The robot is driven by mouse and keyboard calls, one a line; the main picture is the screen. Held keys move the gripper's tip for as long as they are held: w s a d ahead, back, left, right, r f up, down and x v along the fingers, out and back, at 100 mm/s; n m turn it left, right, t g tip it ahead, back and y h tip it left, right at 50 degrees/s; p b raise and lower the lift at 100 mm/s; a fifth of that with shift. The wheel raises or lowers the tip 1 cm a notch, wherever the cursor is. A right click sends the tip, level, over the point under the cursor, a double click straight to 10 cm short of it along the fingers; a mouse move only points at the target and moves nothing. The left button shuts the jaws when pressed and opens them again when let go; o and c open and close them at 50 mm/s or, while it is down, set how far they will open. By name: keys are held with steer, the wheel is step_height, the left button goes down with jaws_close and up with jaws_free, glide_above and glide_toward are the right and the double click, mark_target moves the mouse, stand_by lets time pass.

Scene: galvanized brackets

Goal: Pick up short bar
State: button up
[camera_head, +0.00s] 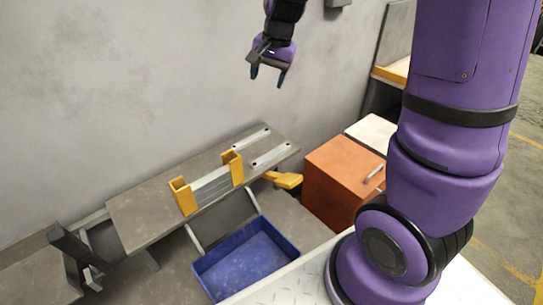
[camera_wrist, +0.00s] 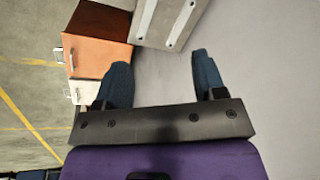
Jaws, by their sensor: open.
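Two flat pale metal bars with holes lie side by side at the right end of the grey bench (camera_head: 150,215): a rear bar (camera_head: 251,139) and a front bar (camera_head: 271,155). They look alike in length, so I cannot tell which is the short bar. Two bars also show at the top of the wrist view, one left (camera_wrist: 147,14) and one right (camera_wrist: 182,22), partly cut off. My gripper (camera_head: 268,75) is open and empty, high above the bench near the wall. In the wrist view its two blue fingers (camera_wrist: 162,72) are spread apart with nothing between them.
A blue bin (camera_head: 246,260) sits below. An orange cabinet (camera_head: 335,172) stands to the right. The air between gripper and bench is clear.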

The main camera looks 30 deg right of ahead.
steer(key=w+d+f+m+g, duration=0.1)
steer(key=w+f+m, duration=0.15)
steer(key=f, duration=0.35)
steer(key=w+d+f+m, duration=0.1)
steer(key=w+d+f, duration=0.1)
steer(key=w+f, duration=0.3)
steer(key=m+g+h, duration=0.1)
steer(key=m, duration=0.2)
glide_above(272, 154)
steer(key=f, duration=2)
steer(key=shift+w+a, duration=0.3)
steer(key=shift+w, duration=0.05)
steer(key=shift+s+d+f, duration=0.15)
steer(key=shift+f, duration=1.15)
steer(key=shift+s+d+f, duration=0.1)
steer(key=shift+s+f, duration=0.05)
steer(key=shift+f, duration=1.1)
steer(key=c, duration=1.1)
